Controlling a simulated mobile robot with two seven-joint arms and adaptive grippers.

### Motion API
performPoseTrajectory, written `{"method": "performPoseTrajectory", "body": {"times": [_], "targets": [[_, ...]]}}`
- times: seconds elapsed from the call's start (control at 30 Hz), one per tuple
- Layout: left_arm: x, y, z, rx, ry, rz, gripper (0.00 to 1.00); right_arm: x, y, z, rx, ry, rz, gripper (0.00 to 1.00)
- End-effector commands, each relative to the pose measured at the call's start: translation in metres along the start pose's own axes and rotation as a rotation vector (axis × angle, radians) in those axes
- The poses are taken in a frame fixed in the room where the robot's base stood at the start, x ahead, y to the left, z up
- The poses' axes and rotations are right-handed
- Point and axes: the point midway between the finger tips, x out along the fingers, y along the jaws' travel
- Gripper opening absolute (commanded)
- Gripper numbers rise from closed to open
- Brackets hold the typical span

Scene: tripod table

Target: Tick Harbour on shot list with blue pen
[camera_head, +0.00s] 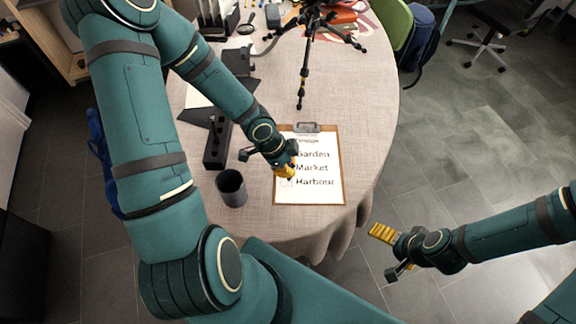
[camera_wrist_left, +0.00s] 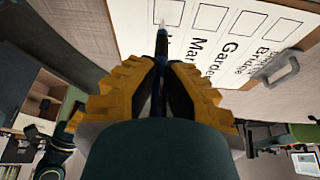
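The shot list is a white sheet on a brown clipboard (camera_head: 335,190) near the table's front edge; Garden, Market and Harbour can be read. My left gripper (camera_head: 286,172) is over the sheet's left side and hides part of it. In the left wrist view its yellow fingers (camera_wrist_left: 160,75) are shut on a dark, bluish pen (camera_wrist_left: 160,47). The pen's pale tip points at the sheet (camera_wrist_left: 205,38), at the box of the Harbour row (camera_wrist_left: 168,12). I cannot tell whether the tip touches. The visible boxes look empty. My right gripper (camera_head: 384,234) is off the table's right side; its opening is unclear.
A dark grey cup (camera_head: 231,188) stands left of the clipboard. A black holder (camera_head: 217,142) lies behind it. A black tripod (camera_head: 306,50) stands at the back of the table. The cloth right of the clipboard (camera_head: 365,145) is clear.

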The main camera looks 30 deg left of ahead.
Motion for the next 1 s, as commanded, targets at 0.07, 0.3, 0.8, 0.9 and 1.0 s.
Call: {"method": "performPoseTrajectory", "body": {"times": [0.07,0.3,0.8,0.9,1.0], "targets": [[-0.0003,0.0,0.0007,0.0,0.0,0.0,0.0,-0.0006,-0.0003,-0.0001,0.0,0.0,0.0,1.0],[-0.0006,0.0003,0.0036,-0.001,-0.001,0.0,0.0,-0.0022,-0.0009,-0.0003,0.0,0.0,0.0,1.0],[-0.0022,0.0007,0.0061,-0.002,-0.002,0.001,0.0,-0.0051,-0.0019,-0.0006,0.0,0.0,0.0,1.0],[-0.0028,0.0007,0.0068,-0.001,-0.001,0.001,0.0,-0.0061,-0.0023,-0.0007,0.0,0.0,0.0,1.0],[-0.0026,0.0006,0.0069,0.0,-0.001,0.001,0.0,-0.006,-0.0023,-0.0007,0.0,0.0,0.0,1.0]]}}
